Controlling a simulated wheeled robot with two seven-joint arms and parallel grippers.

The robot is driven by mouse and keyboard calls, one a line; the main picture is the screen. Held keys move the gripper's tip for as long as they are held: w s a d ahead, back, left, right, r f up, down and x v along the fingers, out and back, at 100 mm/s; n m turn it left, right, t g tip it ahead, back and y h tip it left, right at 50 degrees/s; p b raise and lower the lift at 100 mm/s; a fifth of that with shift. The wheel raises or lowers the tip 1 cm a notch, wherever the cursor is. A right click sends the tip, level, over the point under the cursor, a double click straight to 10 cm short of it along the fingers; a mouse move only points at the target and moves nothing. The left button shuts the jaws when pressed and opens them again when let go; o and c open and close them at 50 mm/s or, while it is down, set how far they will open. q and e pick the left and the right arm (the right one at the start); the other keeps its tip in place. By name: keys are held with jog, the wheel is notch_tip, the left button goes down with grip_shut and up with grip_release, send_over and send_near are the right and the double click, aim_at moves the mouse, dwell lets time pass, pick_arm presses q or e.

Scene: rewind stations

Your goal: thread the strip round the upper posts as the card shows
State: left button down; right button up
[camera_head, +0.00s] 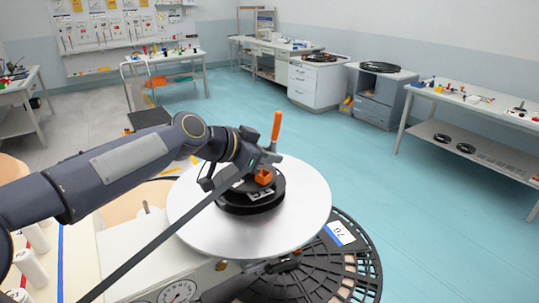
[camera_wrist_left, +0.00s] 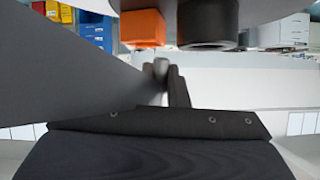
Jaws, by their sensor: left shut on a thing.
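My left gripper (camera_head: 266,158) reaches in from the left, above a pale round platter (camera_head: 295,225). It is shut on the dark grey strip (camera_head: 150,256), which runs from it down to the lower left edge. In the left wrist view the strip (camera_wrist_left: 70,75) enters from the left and ends at the gripper's fingers (camera_wrist_left: 170,78). A black hub (camera_head: 250,208) sits on the platter, with a small orange block (camera_head: 264,177) close below the gripper. White upright cylinders (camera_head: 32,268) stand at the lower left; I cannot tell whether they are the posts. The right gripper is out of view.
An orange handle (camera_head: 276,126) stands up beside the gripper. A black slotted reel (camera_head: 362,262) with a white label (camera_head: 340,233) lies below the platter at right. A dial gauge (camera_head: 177,291) is at the front. Benches and cabinets stand far off; the blue floor at right is clear.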

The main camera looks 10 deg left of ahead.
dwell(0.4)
pick_arm(q)
jog(key=shift+s+a+m+g+h+b, duration=0.1)
jog(key=shift+s+m+g+h+b, duration=0.35)
jog(key=shift+b, duration=0.8)
jog(key=shift+s+a+m+g+h+b, duration=0.15)
jog(key=shift+m+g+h+b, duration=0.5)
jog(key=shift+m+h+b, duration=0.1)
jog(key=shift+s+a+m+g+h, duration=0.15)
jog(key=shift+s+m+g+h, duration=0.1)
jog(key=shift+m+g+h, duration=0.2)
jog(key=shift+s+a+r+m+g+h, duration=0.15)
jog(key=shift+s+m+g+h, duration=0.25)
jog(key=shift+m+g, duration=0.35)
jog(key=shift+s+a+m+g+h, duration=0.1)
jog(key=shift+s+m+g+h, duration=0.15)
jog(key=shift+m+g+h, duration=0.45)
jog(key=shift+y, duration=0.25)
jog(key=shift+w+d, duration=0.2)
jog(key=shift+w, duration=0.05)
jog(key=shift+b, duration=0.35)
